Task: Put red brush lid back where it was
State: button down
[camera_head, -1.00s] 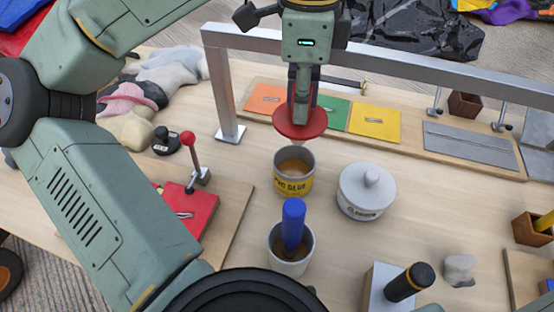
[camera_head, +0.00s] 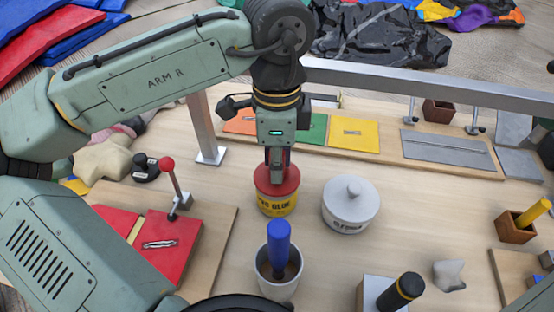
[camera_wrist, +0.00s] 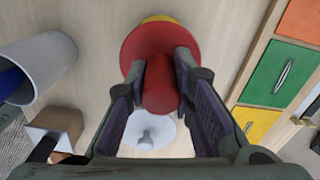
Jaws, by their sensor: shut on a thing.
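The red brush lid (camera_head: 277,184) is at the mouth of the yellow glue can (camera_head: 277,206) in the head view. In the wrist view the round red lid (camera_wrist: 140,48) hides nearly all of the can, with a bit of yellow rim showing past it. My gripper (camera_head: 277,163) is above the can, its fingers shut on the lid's red handle; in the wrist view the handle (camera_wrist: 160,85) sits between the two fingers. The brush under the lid is hidden. Whether the lid is fully seated on the rim I cannot tell.
A white lidded pot (camera_head: 350,208) stands close to the right of the can. A white cup (camera_head: 278,276) with a blue-handled tool (camera_head: 279,243) is in front. A metal rail (camera_head: 430,88) crosses behind. A red-knobbed lever (camera_head: 174,183) stands to the left.

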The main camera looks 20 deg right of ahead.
jog(key=shift+f, duration=0.15)
jog(key=c, duration=1.4)
grip_release()
notch_tip(320, 180, up, 12)
jog(key=shift+r, duration=0.2)
